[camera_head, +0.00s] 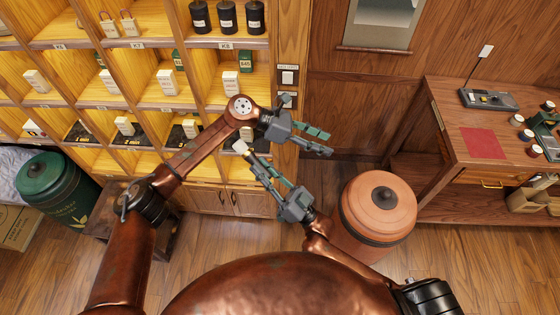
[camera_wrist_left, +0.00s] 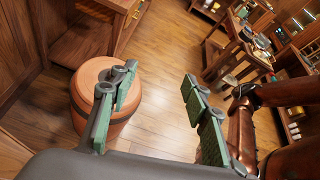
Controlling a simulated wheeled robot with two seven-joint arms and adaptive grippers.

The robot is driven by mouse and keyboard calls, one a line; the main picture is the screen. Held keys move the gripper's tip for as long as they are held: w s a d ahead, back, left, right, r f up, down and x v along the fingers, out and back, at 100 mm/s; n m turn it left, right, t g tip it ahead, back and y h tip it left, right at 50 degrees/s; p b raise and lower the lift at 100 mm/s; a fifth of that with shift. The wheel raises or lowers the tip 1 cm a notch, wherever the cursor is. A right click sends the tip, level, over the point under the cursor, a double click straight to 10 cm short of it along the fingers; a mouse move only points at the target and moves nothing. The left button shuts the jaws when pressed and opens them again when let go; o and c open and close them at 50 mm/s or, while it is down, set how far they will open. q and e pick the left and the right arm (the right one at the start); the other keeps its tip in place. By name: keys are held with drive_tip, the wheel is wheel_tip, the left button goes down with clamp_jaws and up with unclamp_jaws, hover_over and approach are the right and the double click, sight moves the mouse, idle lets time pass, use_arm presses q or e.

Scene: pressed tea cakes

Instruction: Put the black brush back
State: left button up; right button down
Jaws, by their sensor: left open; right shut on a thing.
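My right gripper (camera_head: 266,173) is shut on a slim thing with a pale tip and a dark part, which seems to be the black brush (camera_head: 241,147). The brush points up and left, in front of the lower shelves, and much of it is hidden between the fingers. My left gripper (camera_head: 312,138) is open and empty, up and right of the brush. In the left wrist view its green-padded fingers (camera_wrist_left: 160,105) stand wide apart with nothing between them. I cannot make out a brush holder for certain.
A wooden shelf (camera_head: 150,103) with boxes and black canisters stands at the left. A lidded clay jar (camera_head: 372,222) stands right of my right gripper. A wooden desk (camera_head: 455,120) with a red mat (camera_head: 483,143) is at the right. A green drum (camera_head: 50,190) stands at left.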

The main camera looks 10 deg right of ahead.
use_arm(q)
drive_tip(key=s+d+m+y, duration=0.1)
drive_tip(key=s+m+y, duration=0.55)
drive_tip(key=s, duration=0.25)
drive_tip(key=m+t+y, duration=0.3)
drive_tip(key=t+y, duration=1.1)
drive_tip(key=t, duration=0.1)
approach(251, 152)
drive_tip(key=shift+n, duration=0.25)
drive_tip(key=x, duration=1.1)
drive_tip(key=shift+c, duration=0.2)
